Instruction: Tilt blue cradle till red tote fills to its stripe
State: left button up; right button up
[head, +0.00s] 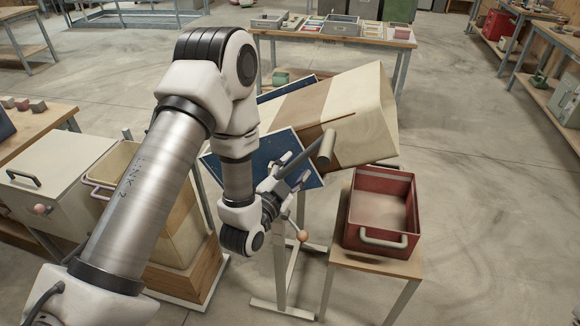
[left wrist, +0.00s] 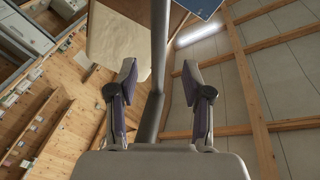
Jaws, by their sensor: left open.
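The blue cradle (head: 221,168) is tilted and carries a large cream bin with a brown band (head: 350,105), whose right end hangs beside and above the red tote. The bin's mouth is not clearly visible. A grey lever with a cylindrical grip (head: 326,148) sticks out of the cradle's front. The red tote (head: 376,238) stands upright on a small wooden-topped stand; its floor looks pale brown, and I cannot make out a stripe. My left gripper (head: 295,173) is open by the lever. In the left wrist view, a grey bar (left wrist: 158,55) runs between its open fingers (left wrist: 159,78).
A wooden-ball knob (head: 303,235) is on the cradle's pale stand. A cream box (head: 55,165) and a tall open bin (head: 180,235) stand left. A bench with trays (head: 335,39) is behind.

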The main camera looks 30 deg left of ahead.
aim_at(302, 158)
pick_arm(q)
jog(key=w, duration=0.2)
jog(key=w+p, duration=0.1)
jog(key=w, duration=0.3)
jog(key=shift+w+a+f+p, duration=0.2)
jog(key=shift+a+f+p, duration=0.15)
jog(key=shift+a+f, duration=0.05)
jog(key=shift+s+d+r, duration=0.2)
jog(key=shift+s, duration=0.1)
jog(key=shift+w+f, duration=0.1)
jog(key=shift+w, duration=0.05)
grip_shut()
pick_arm(e)
jog(key=shift+w+a+r, duration=0.1)
jog(key=shift+w+r, duration=0.05)
jog(key=shift+r, duration=0.4)
jog(key=shift+w+r, duration=0.15)
jog(key=shift+r, duration=0.35)
